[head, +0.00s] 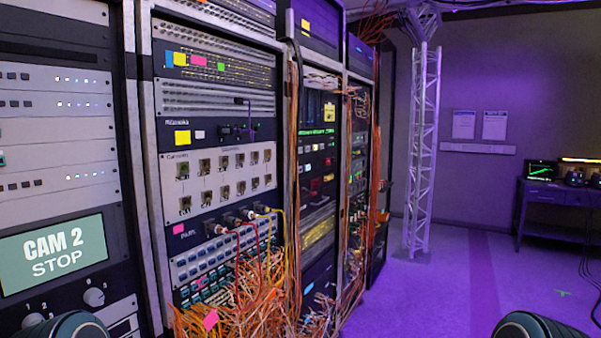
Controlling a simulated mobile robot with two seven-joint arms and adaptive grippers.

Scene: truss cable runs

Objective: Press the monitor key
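I cannot make out which control is the monitor key. At the left, a rack panel carries a lit screen (54,254) reading "CAM 2 STOP". Below it are a round knob (94,297) and a second knob (32,320), near the printed numbers 1 and 2. Rows of small dark buttons (17,104) sit on the grey units above the screen. Neither gripper is in view. Only rounded dark parts of my own arms show at the bottom left and bottom right edges.
Tall racks (218,130) run away from the left, with orange cables (240,300) spilling out low in front. A white truss column (422,150) stands beyond. A desk (550,195) with a small display (541,171) is at the far right. The purple floor (450,285) between is open.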

